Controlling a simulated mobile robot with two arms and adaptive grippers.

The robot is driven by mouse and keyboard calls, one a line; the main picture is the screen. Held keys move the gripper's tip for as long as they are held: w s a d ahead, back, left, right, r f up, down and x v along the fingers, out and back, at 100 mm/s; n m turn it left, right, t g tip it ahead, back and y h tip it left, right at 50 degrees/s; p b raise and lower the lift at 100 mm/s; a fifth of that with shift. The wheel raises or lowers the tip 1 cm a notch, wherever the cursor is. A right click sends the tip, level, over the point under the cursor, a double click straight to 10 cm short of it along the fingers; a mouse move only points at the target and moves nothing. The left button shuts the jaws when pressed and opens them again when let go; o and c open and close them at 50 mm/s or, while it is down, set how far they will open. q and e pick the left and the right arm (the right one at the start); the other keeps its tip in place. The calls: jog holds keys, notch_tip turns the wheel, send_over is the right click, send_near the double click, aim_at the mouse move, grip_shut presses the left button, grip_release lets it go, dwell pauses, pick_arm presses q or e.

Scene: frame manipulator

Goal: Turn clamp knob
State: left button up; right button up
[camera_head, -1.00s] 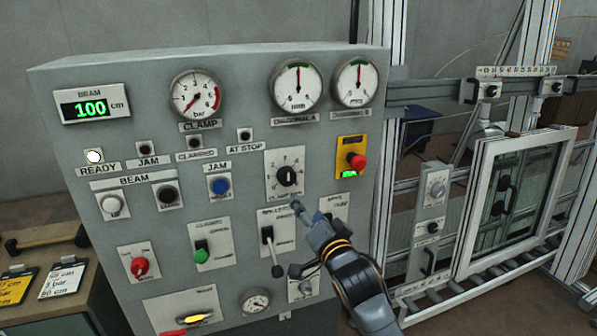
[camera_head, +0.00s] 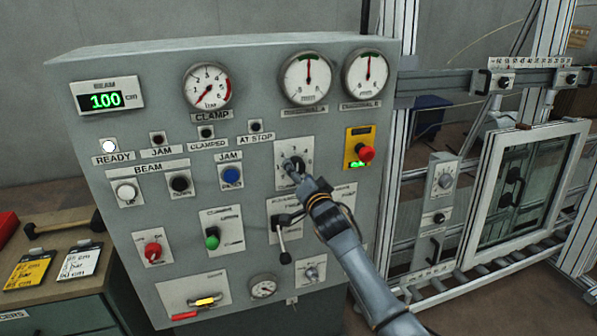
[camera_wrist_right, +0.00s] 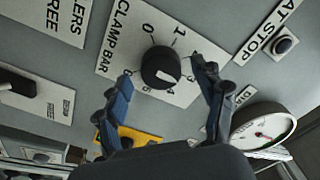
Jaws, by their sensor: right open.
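The clamp knob (camera_wrist_right: 161,68) is a round black knob with a pale pointer mark. It sits on a white plate (camera_wrist_right: 116,62) marked CLAMP BAR with numbers around it. In the head view the plate (camera_head: 306,150) is in the panel's upper middle, and the gripper covers much of the knob. My right gripper (camera_head: 296,172) is at the knob. In the wrist view its open fingers (camera_wrist_right: 161,76) stand on either side of the knob, with gaps visible. I cannot tell how far the fingertips are from the plate. My left gripper is not in view.
A red stop button (camera_head: 366,153) on a yellow plate is just right of the knob plate. A window frame (camera_head: 490,205) stands at right.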

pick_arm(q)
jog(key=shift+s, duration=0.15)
pick_arm(e)
jog(key=shift+w+a, duration=0.2)
jog(key=shift+w, duration=0.25)
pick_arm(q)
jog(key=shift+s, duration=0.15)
pick_arm(e)
jog(key=shift+c, duration=0.4)
jog(key=c, duration=1.1)
jog(key=shift+o, duration=0.2)
